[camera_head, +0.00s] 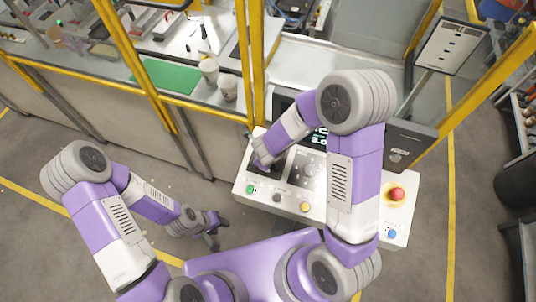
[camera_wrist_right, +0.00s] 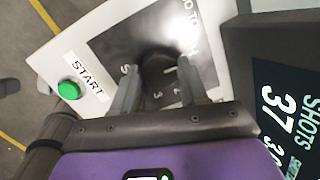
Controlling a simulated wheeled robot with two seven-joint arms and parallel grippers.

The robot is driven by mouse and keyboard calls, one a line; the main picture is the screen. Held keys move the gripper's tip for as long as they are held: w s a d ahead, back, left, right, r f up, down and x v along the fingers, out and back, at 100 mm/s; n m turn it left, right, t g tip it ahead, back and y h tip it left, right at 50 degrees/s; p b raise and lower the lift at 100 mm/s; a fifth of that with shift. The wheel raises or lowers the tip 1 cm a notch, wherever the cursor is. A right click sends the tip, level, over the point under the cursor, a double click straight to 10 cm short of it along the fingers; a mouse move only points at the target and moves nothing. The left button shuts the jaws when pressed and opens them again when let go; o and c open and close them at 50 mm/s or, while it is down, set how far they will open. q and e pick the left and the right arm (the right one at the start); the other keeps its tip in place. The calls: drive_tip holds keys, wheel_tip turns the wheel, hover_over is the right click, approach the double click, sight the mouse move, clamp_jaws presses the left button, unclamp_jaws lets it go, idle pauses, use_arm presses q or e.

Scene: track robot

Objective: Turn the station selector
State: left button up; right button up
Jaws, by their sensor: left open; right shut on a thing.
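The station selector (camera_wrist_right: 160,54) is a dark knob on a black plate with printed numbers, seen between my right fingertips in the right wrist view. My right gripper (camera_wrist_right: 159,78) is shut on it, one finger on each side. In the head view my right gripper (camera_head: 263,161) is at the upper left of the white control panel (camera_head: 240,187), and the selector is hidden behind it. The knob's pointing direction cannot be told. My left gripper (camera_head: 214,231) is open and empty, low over the floor to the left of the panel.
On the panel are a green START button (camera_head: 250,189), a yellow button (camera_head: 305,206), a blue button (camera_head: 392,234) and a red mushroom button (camera_head: 397,193). A display (camera_wrist_right: 285,110) reading SHOTS is near my right gripper. Yellow posts (camera_head: 247,60) and a bench stand behind.

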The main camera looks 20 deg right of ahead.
drive_tip(key=shift+n, duration=0.4)
drive_tip(key=o, duration=1.1)
drive_tip(key=shift+c, duration=0.2)
drive_tip(key=shift+r, duration=0.1)
drive_tip(key=p+v, duration=0.1)
drive_tip(key=v, duration=0.6)
drive_tip(key=shift+r, duration=0.15)
drive_tip(key=shift+s, duration=0.1)
